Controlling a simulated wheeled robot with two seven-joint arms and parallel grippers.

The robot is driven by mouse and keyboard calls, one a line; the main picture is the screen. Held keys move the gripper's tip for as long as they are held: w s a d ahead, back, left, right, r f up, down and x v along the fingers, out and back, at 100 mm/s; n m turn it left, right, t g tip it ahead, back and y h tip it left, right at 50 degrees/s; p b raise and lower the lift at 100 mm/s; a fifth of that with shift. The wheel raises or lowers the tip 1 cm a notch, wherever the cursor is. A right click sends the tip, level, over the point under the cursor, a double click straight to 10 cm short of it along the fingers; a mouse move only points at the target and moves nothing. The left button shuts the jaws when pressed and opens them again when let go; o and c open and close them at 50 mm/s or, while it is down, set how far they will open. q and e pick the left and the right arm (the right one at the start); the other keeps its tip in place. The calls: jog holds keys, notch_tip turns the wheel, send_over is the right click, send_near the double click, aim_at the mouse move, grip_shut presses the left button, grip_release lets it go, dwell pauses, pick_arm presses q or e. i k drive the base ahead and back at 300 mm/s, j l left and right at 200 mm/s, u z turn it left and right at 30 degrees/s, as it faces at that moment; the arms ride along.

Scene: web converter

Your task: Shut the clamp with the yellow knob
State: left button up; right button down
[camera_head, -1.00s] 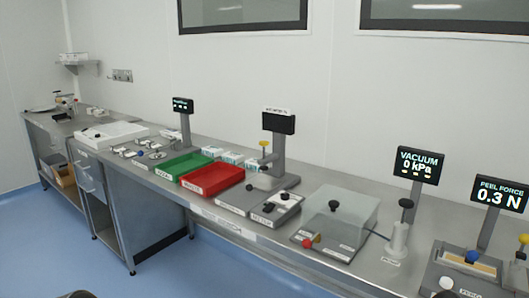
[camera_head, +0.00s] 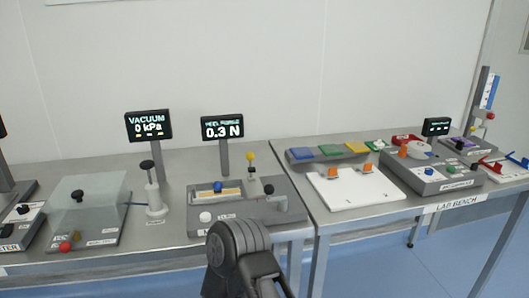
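A clamp with a yellow knob (camera_head: 250,157) stands on the grey peel force unit (camera_head: 285,208) at the middle of the bench. Its lever points upright, with the knob on top. A dark knob sits beside its foot. The unit also has a blue knob (camera_head: 217,186) by a pale strip and a white knob (camera_head: 205,217) on its front. A dark arm link of mine rises from the bottom edge just in front of the unit and hides part of its front. No gripper fingers show.
A vacuum chamber (camera_head: 88,205) with a clear cover and a white hand pump (camera_head: 154,198) stand left. Screens reading vacuum (camera_head: 148,125) and 0.3 N (camera_head: 222,128) stand behind. A lab bench with a white board (camera_head: 355,190) and coloured bins (camera_head: 330,151) adjoins right.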

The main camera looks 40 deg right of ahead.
aim_at(250, 155)
jog(key=z, duration=1.45)
